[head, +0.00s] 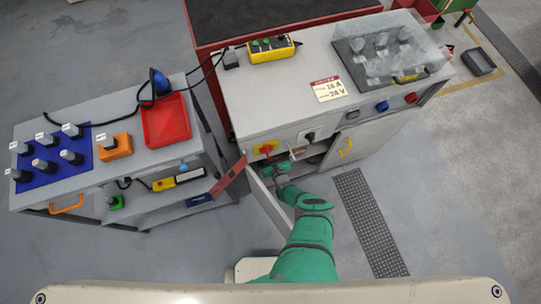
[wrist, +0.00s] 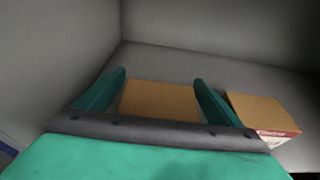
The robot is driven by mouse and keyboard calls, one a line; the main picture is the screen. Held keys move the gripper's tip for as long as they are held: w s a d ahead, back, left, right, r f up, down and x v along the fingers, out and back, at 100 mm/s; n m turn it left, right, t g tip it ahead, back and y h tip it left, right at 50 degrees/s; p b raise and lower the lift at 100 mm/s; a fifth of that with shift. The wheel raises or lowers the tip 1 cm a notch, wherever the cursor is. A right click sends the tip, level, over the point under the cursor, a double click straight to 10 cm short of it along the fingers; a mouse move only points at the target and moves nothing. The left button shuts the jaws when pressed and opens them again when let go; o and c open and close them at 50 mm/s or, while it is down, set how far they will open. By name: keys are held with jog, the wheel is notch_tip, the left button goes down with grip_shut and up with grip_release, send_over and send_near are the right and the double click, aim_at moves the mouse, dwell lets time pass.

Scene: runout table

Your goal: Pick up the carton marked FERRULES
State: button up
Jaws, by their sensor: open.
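My gripper (wrist: 160,80) is open in the wrist view, with its two green fingers pointing into a grey-walled compartment. A plain brown carton (wrist: 160,101) lies ahead, appearing between the fingers; its near part is hidden by the gripper bar. I cannot tell whether the fingers reach around it. A second brown carton (wrist: 262,113) stands to the right, outside the right finger, with a red and white label on its front. The label is too small to read, so I cannot tell which carton is marked FERRULES. In the head view my green arm reaches into the open cabinet under the table.
The compartment's grey walls (wrist: 65,60) rise close at left and behind the cartons. In the head view, the cabinet door (head: 268,200) stands open beside my arm. The grey table (head: 290,95) is above. A cart (head: 110,150) with a red tray (head: 167,121) stands left.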

jog(key=c, duration=1.3)
jog(key=shift+o, duration=0.2)
jog(key=shift+d, duration=0.1)
